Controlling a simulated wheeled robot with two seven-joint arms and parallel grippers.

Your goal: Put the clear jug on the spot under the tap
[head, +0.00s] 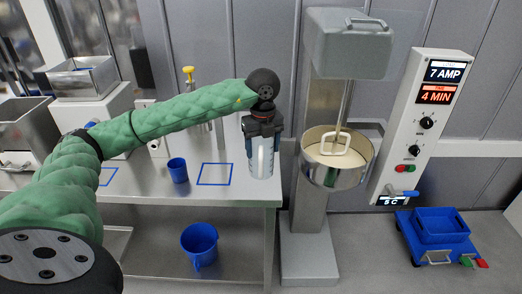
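The clear jug (261,163) is at the right end of the steel table, with its handle towards me. My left gripper (263,138) points down and is shut on the jug's top. I cannot tell whether the jug's base touches the table or hangs just beyond its edge. A blue square outline (202,184) is marked on the table to the left of the jug. A tap-like post with a yellow top (188,73) stands behind, partly hidden by my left arm. A second blue square (109,182) is partly hidden by my arm. My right gripper is out of view.
A blue cup (177,171) stands between the squares. A blue bucket (200,242) is on the lower shelf. A mixer with a steel bowl (333,177) and a control panel (421,120) stand right. A blue crate (441,226) rests on a floor trolley.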

